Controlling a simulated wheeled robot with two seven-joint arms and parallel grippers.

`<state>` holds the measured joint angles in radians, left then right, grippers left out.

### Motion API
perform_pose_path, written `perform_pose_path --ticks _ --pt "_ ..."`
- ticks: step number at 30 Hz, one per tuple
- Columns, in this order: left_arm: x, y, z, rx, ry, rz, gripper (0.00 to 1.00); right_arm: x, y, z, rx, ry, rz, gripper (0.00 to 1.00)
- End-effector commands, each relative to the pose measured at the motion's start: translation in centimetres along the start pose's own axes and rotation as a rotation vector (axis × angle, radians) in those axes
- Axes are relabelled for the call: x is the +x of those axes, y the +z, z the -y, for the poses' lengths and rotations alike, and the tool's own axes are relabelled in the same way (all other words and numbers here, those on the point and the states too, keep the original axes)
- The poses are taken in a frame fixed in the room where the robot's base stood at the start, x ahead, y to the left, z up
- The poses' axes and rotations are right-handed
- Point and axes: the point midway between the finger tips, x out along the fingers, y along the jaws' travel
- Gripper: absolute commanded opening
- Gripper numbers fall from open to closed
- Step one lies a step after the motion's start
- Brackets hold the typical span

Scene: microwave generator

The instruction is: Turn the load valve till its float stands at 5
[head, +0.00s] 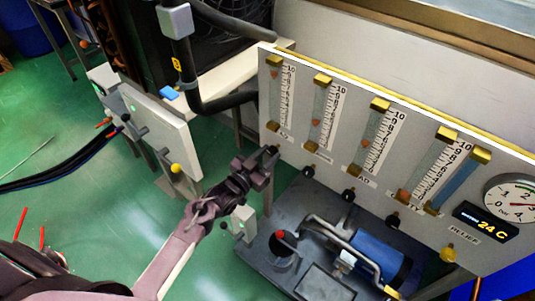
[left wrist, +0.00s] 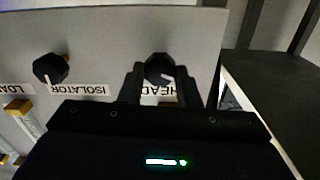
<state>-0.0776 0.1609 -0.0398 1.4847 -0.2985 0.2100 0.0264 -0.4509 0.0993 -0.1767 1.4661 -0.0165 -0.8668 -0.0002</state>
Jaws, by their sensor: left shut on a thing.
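The load gauge (head: 372,135) is the third tube from the left on the grey panel. Its orange float stands somewhat below the middle of the scale; I cannot read the number exactly. The load valve knob (head: 348,195) is black, under that gauge, and nothing touches it. My left gripper (head: 268,158) is at the leftmost knob of the panel. In the left wrist view its fingers (left wrist: 160,88) are shut on the black head valve knob (left wrist: 158,67), which has a white pointer mark. The isolator knob (left wrist: 50,68) is free beside it. My right gripper is out of view.
Other knobs (head: 393,220) stand in a row along the panel's lower part. A round dial (head: 514,203) and a 24 C display are at the right. A dark base with a blue motor (head: 380,258) lies below. A white board (head: 160,130) with a yellow knob stands left of my gripper.

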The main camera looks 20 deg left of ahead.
Motion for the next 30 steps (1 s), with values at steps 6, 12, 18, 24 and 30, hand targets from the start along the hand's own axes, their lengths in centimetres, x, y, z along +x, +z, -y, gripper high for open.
perform_pose_path --ticks 6,12,18,24,30 --pt "0.0 0.0 0.0 -0.016 0.0 0.002 0.07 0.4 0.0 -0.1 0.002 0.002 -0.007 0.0" --pt "0.0 0.0 0.0 -0.015 0.0 0.002 0.36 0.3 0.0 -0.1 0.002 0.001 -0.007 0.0" --pt "0.0 0.0 0.0 -0.014 0.0 0.001 0.52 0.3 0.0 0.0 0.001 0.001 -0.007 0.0" --pt "-0.1 0.0 0.0 -0.014 0.0 0.001 0.52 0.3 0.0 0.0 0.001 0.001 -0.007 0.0" --pt "-2.4 0.1 0.0 -0.014 0.0 0.004 0.52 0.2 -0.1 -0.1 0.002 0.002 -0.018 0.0"
